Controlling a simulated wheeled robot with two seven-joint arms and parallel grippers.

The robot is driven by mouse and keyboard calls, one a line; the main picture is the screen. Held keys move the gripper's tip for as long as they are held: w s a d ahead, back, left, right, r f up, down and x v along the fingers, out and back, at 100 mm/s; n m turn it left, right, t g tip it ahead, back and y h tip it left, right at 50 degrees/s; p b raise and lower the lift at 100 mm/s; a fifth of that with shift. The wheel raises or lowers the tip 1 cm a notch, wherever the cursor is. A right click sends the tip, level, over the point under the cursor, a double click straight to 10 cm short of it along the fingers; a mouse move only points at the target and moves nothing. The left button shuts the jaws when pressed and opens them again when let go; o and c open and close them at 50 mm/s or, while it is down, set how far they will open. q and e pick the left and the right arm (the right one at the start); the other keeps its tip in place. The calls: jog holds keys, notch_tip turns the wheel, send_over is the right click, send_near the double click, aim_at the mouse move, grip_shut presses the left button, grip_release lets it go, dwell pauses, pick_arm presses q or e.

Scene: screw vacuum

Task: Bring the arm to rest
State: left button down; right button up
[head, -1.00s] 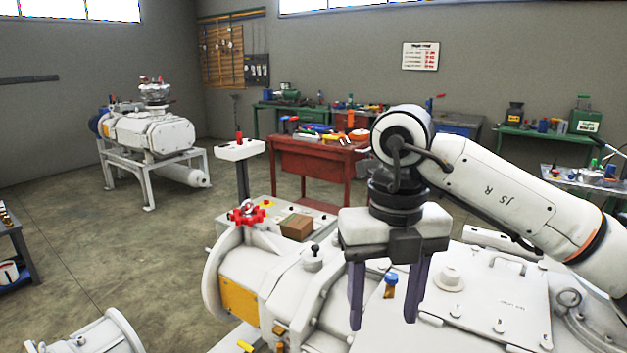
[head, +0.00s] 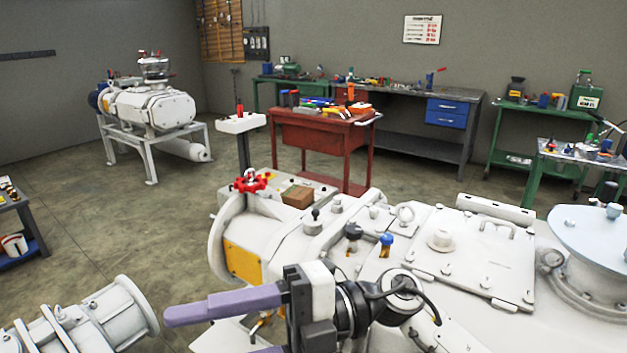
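My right gripper (head: 212,334) is low in the middle of the head view, turned so its purple fingers point left. The upper finger shows in full and the lower one is partly cut off by the bottom edge. The fingers stand apart with nothing seen between them. The gripper shows in front of the white screw vacuum machine (head: 490,262) and hides part of its near side. A blue-capped fitting (head: 386,240) and a dark-capped fitting (head: 353,233) stand on the machine behind the gripper. My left gripper is not in view.
A red handwheel (head: 250,182) and a brown box (head: 297,197) are at the machine's far end. A white flanged unit (head: 95,318) lies at lower left. A red tool cart (head: 313,138) stands behind. Open floor (head: 110,220) lies to the left.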

jog(key=w+d+f+m+t+y, duration=0.1)
jog(key=w+d+m+t+y, duration=0.2)
jog(key=m+t, duration=0.5)
jog(key=w+d+f+m+t+y, duration=0.1)
jog(key=w+d+m+t, duration=0.2)
jog(key=w+m+t, duration=0.4)
jog(key=w+d+f+m+t+h, duration=0.2)
jog(key=d+f+m+t+h, duration=0.75)
jog(key=f+m+h, duration=0.4)
jog(key=s+d+f+m+g+h, duration=0.2)
jog(key=s+d+f, duration=0.4)
jog(key=s+f, duration=0.3)
jog(key=s+d+f+m+g+h, duration=0.3)
jog(key=s+f, duration=0.7)
jog(key=f, duration=0.7)
jog(key=d+m+g, duration=0.2)
jog(key=d+g, duration=0.1)
jog(key=g, duration=0.1)
jog(key=shift+s+d+f, duration=0.3)
jog(key=shift+d+f, duration=0.05)
jog(key=shift+g+h, duration=0.25)
jog(key=shift+d, duration=0.1)
